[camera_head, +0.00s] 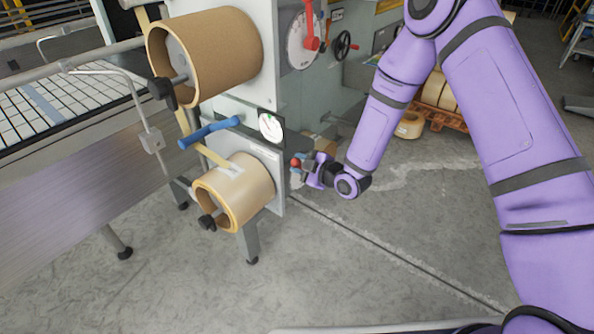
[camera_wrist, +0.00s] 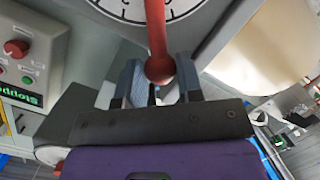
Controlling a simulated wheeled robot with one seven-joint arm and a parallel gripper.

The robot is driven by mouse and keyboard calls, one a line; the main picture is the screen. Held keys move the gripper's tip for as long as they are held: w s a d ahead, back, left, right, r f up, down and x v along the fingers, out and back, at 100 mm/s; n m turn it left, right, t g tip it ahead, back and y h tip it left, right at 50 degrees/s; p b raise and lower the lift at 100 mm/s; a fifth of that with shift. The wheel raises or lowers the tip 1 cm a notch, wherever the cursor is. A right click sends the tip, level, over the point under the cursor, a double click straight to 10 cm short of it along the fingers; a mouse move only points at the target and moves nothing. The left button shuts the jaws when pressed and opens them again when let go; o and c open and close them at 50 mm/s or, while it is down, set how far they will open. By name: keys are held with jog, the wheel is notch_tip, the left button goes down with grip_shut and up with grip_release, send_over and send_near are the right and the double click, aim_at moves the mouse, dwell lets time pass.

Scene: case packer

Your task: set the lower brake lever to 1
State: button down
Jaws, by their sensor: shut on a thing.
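The lower brake lever is a red rod with a round red knob at its end; in the wrist view the knob (camera_wrist: 159,70) sits between my two fingers. The rod runs up from the knob across a pale round dial (camera_wrist: 132,8) with dark tick marks. Its numbers are cut off or too small to read, so I cannot tell the setting. My gripper (camera_wrist: 160,76) is shut on the knob. In the head view my gripper (camera_head: 301,168) is beside the machine's lower right edge, with the red knob (camera_head: 295,161) just showing. The lower dial is hidden there.
An upper red lever (camera_head: 311,26) stands on its own dial (camera_head: 298,50) higher up. Two tape rolls (camera_head: 222,50) (camera_head: 250,186) and a blue handle (camera_head: 208,133) are to the left. A control box (camera_wrist: 28,60) shows "Stopped". Open floor lies below and right.

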jog(key=shift+w+d+r+m, duration=0.25)
jog(key=shift+w+d+m, duration=0.05)
jog(key=shift+w+m, duration=0.1)
jog(key=c, duration=0.8)
grip_release()
jog(key=shift+s, duration=0.1)
jog(key=v, duration=1)
jog(key=shift+s+d+r, duration=0.1)
jog(key=shift+d, duration=0.3)
